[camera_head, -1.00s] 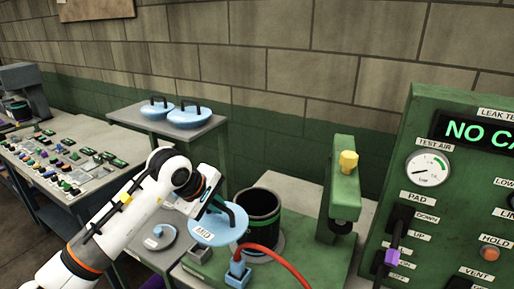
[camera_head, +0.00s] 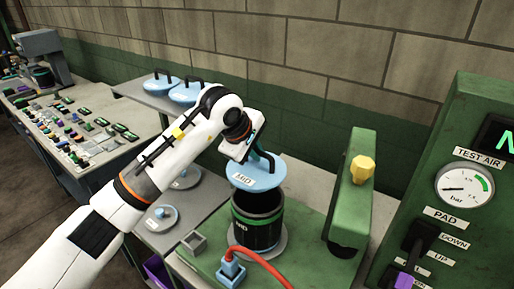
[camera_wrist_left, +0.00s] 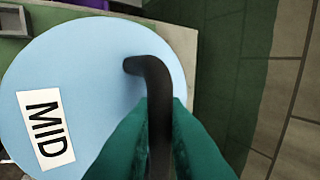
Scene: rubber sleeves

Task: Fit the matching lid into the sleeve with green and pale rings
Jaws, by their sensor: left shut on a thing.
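My left gripper (camera_head: 253,148) is shut on the black handle of a pale blue lid (camera_head: 267,172) labelled MID. In the left wrist view the lid (camera_wrist_left: 95,60) fills the left side, and the green fingers (camera_wrist_left: 160,145) close around its handle (camera_wrist_left: 150,75). The sleeve (camera_head: 257,224) is black with green and pale rings and stands upright on the green test stand. The lid hangs above the sleeve's open top, slightly tilted, with a dark gap under it. The sleeve is hidden in the left wrist view. My right gripper is not in view.
A green post (camera_head: 350,195) with a yellow knob (camera_head: 362,169) stands right of the sleeve. A red hose (camera_head: 262,259) runs from a blue fitting (camera_head: 231,267) in front. Two blue lids (camera_head: 187,92) rest on the back shelf. The gauge panel (camera_head: 465,190) is at right.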

